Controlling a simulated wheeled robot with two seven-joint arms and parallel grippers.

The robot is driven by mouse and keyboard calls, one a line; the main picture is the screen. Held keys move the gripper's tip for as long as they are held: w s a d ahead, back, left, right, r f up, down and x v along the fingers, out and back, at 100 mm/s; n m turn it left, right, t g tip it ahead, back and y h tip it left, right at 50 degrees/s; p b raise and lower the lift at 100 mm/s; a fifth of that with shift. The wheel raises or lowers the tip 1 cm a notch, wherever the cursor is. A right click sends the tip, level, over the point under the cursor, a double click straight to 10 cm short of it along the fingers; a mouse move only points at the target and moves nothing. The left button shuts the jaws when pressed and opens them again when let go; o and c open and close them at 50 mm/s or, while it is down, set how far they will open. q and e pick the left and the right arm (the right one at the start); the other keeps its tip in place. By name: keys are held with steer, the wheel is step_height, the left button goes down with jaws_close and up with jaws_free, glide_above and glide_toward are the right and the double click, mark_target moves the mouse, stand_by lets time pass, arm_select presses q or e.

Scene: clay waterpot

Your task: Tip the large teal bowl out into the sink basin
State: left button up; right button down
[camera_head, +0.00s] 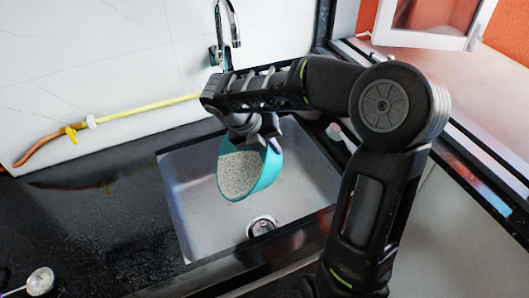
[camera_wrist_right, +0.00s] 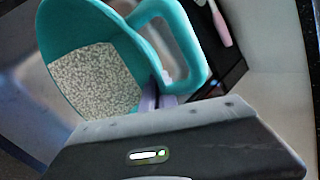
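The large teal bowl (camera_head: 268,178) hangs over the sink basin (camera_head: 188,205), tilted with its opening turned toward the camera. Pale speckled grainy material lies inside it. In the right wrist view the bowl (camera_wrist_right: 62,28) shows a looped teal handle, with the grainy stuff in its lower part. My right gripper (camera_head: 262,132) is at the bowl's upper right; its pale fingertips (camera_wrist_right: 160,98) are at the handle's lower end and appear closed on it. The fingers are partly hidden by the gripper body and handle. My left gripper is not in view.
The basin floor looks clear around the drain (camera_head: 262,226). A chrome faucet (camera_head: 228,30) stands behind. A yellow hose (camera_head: 130,110) runs along the wall. A pink-and-white brush (camera_head: 338,133) lies right of the sink. A small metal object (camera_head: 40,281) is at lower left on the dark counter.

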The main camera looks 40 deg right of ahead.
steer(key=shift+w+a+r+h, duration=0.3)
steer(key=shift+a+r+h, duration=0.25)
steer(key=shift+r, duration=0.2)
arm_select(q)
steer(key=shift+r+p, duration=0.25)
steer(key=shift+p, duration=0.05)
stand_by(0.8)
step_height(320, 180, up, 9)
steer(key=p, duration=0.9)
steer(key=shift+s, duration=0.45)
arm_select(e)
steer(key=shift+w+a+r+g+h, duration=0.2)
steer(key=shift+a+r+h, duration=0.1)
steer(key=shift+a+r, duration=0.15)
steer(key=shift+w+a+r+g+h, duration=0.15)
steer(key=shift+a+r+h, duration=0.15)
steer(key=shift+a, duration=0.2)
arm_select(q)
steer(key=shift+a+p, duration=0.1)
steer(key=shift+p, duration=0.2)
arm_select(e)
steer(key=shift+a, duration=0.1)
